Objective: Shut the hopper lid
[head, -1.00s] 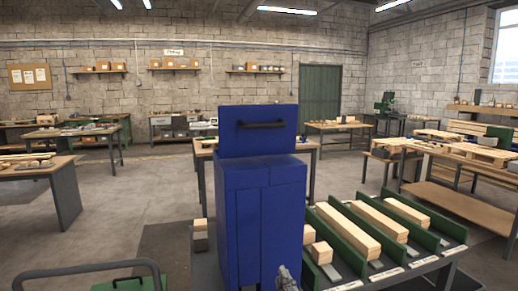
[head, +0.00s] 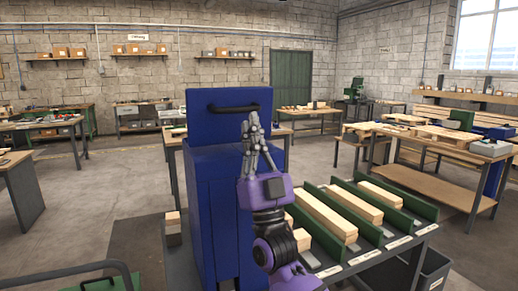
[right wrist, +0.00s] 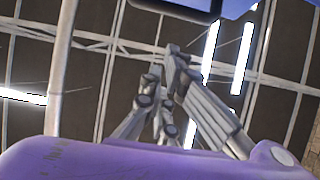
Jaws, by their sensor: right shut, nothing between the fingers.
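The blue hopper (head: 212,217) stands in the middle of the head view. Its blue lid (head: 205,128) stands upright at the back, raised open, with a dark bar handle (head: 233,108) across its upper front. My right gripper (head: 252,118) is shut and empty, pointing up in front of the right part of the lid, just below the handle's right end. I cannot tell whether it touches the lid. In the right wrist view the shut fingers (right wrist: 172,52) point up at the ceiling, and a blue edge with a dark bar shows at the top. My left gripper is out of view.
A sloped rack with green dividers (head: 343,211) and wooden blocks stands right of the hopper. A dark bin (head: 433,270) sits at lower right. A grey rail (head: 75,273) is at lower left. Open floor (head: 100,195) lies left of the hopper.

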